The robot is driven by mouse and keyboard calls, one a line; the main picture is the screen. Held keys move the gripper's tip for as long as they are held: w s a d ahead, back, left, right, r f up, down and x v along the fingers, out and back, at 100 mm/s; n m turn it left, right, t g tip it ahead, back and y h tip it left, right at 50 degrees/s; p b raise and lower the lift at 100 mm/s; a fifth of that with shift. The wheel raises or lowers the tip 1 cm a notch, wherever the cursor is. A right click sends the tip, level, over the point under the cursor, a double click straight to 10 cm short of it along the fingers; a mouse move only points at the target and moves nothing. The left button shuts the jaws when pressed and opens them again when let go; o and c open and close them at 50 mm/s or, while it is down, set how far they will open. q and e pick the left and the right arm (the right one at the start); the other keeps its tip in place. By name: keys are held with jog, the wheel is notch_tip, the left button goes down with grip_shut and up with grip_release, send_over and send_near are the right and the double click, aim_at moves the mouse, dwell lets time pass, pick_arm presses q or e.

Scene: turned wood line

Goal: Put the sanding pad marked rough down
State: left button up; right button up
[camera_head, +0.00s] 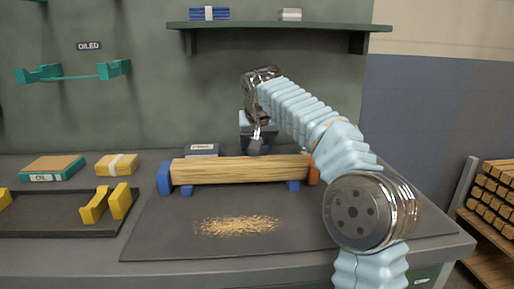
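My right gripper (257,146) is behind the wooden workpiece, pointing down close to the bench. A dark block-like shape shows at its fingers, but I cannot tell pad from finger there. A dark blue-grey pad (202,150) with a pale label lies on the bench behind the workpiece, left of the gripper; its lettering is too small to read surely. No pad clearly marked rough can be made out. My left gripper is not in view.
The long wooden workpiece (240,169) rests between blue and orange holders on a dark mat (160,225) with sawdust (238,225). An oil box (54,168), a yellow pack (117,164) and a tray (60,226) with yellow supports stand left. A shelf (280,27) hangs above.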

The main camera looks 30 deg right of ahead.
jog(key=shift+f, duration=0.7)
jog(key=shift+s+f, duration=0.1)
jog(key=shift+f, duration=0.2)
jog(key=o, duration=1)
jog(key=shift+a, duration=0.1)
jog(key=shift+f, duration=0.1)
